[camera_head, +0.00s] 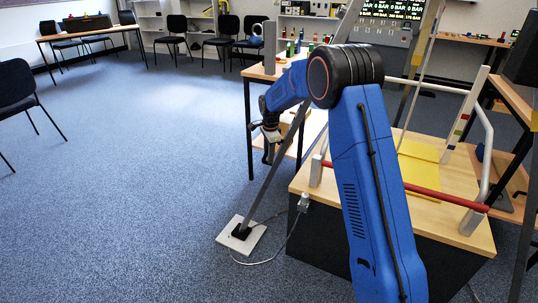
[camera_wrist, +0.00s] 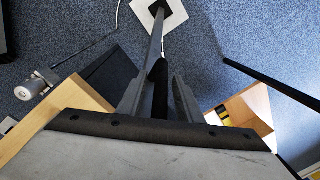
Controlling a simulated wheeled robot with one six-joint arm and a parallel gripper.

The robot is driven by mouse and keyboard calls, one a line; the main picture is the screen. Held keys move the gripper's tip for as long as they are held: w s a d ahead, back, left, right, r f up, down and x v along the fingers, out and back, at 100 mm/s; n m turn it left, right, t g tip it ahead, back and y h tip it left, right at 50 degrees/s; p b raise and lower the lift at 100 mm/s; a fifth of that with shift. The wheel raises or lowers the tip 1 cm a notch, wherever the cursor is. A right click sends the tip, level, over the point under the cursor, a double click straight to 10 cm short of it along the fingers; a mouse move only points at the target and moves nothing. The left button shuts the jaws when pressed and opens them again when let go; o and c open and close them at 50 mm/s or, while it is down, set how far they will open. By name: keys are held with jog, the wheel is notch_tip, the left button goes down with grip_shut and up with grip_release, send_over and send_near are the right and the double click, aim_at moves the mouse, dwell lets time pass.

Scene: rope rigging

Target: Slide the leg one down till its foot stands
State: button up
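The leg (camera_head: 272,182) is a long dark grey pole that slants down to the left past my gripper in the head view. In the wrist view the leg (camera_wrist: 157,42) runs away from the fingers. Its black foot (camera_head: 241,231) shows over a pale square plate (camera_head: 228,238) on the floor; I cannot tell whether it touches. The plate also shows in the wrist view (camera_wrist: 145,14). My gripper (camera_head: 270,145) is at the leg, well above the foot. In the wrist view its fingers (camera_wrist: 159,82) stand apart on either side of a black part, with a gap visible at the right.
A wooden-topped bench (camera_head: 459,180) with a red bar (camera_head: 425,191) and a yellow sheet (camera_head: 420,172) stands right of the leg. A thin cable (camera_head: 285,245) lies near the plate. Another dark pole (camera_wrist: 270,82) crosses the wrist view. Open blue carpet (camera_head: 150,190) is at the left.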

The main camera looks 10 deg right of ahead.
notch_tip(320, 180, up, 17)
jog(key=s, duration=0.2)
jog(key=shift+d+r, duration=0.15)
jog(key=shift+d, duration=0.1)
dwell(0.3)
